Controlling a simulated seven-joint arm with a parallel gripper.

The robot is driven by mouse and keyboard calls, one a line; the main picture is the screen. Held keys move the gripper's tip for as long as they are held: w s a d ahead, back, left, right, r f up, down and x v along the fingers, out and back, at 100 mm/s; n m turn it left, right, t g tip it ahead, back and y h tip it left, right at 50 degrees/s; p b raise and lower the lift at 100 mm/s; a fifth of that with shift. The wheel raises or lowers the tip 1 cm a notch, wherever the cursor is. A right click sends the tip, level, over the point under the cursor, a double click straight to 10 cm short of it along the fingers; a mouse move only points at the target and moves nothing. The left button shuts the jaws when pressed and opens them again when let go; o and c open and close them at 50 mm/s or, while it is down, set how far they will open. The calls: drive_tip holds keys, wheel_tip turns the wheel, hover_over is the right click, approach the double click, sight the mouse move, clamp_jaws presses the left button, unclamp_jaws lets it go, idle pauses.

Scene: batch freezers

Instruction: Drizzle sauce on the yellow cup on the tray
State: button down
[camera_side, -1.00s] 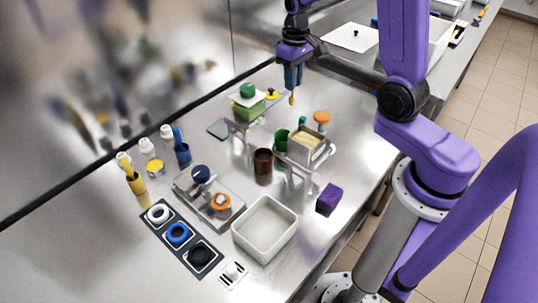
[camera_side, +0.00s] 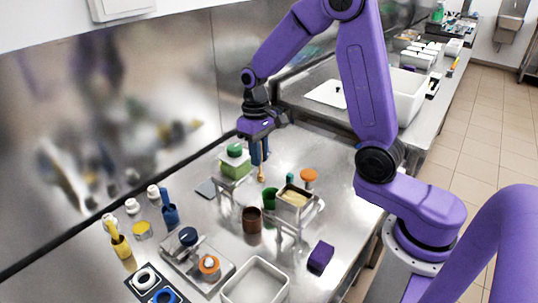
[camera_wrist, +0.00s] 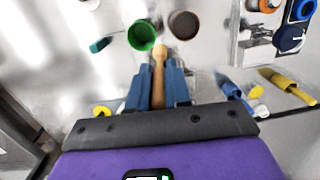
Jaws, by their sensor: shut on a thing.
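My gripper (camera_side: 258,152) has blue fingers shut on a wooden stick with a rounded end (camera_side: 261,173), which points down above the counter. The wooden stick (camera_wrist: 159,70) also shows between the fingers (camera_wrist: 157,85) in the wrist view. Its tip is near a green cup (camera_side: 269,192), seen open from above in the wrist view (camera_wrist: 142,35). A brown cup (camera_side: 252,222) stands beside the green one. A yellow round container (camera_side: 142,231) is at the left, by a yellow holder with a handle (camera_side: 120,246). I cannot make out a yellow cup on a tray.
A purple block (camera_side: 320,258) and white bin (camera_side: 256,283) are in front.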

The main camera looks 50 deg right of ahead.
drive_tip(key=a, duration=0.6)
wheel_tip(320, 180, down, 10)
drive_tip(key=shift+s+d+f+g, duration=0.2)
drive_tip(key=shift+s+d+g, duration=0.05)
drive_tip(key=shift+s+g, duration=0.15)
idle(0.3)
drive_tip(key=shift+r, duration=0.15)
idle(1.2)
wheel_tip(320, 180, up, 8)
idle(0.9)
idle(0.5)
